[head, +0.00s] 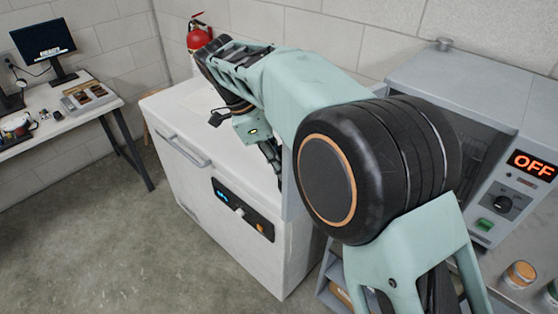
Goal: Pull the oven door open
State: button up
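The grey oven (455,82) stands at the right against the wall, with a red OFF display (533,165) on its control panel. Its dark front opening or window (482,150) shows only partly beside my arm. A pale grey upright panel (290,187) stands out left of my arm; it may be the oven door standing open, but the arm hides most of it and any handle. My gripper (272,162) points down beside this panel, over the right part of the white chest. Its fingers are small, dark and partly hidden; contact and opening cannot be told.
The white chest (235,200) with a bar handle and blue display fills the middle. A red extinguisher (198,38) hangs on the wall. A desk (75,115) with a monitor stands at the left. Jars (519,274) stand below the oven controls. The floor at front left is clear.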

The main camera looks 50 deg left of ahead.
jog(key=v, duration=1.2)
jog(key=shift+w, duration=0.1)
dwell(0.4)
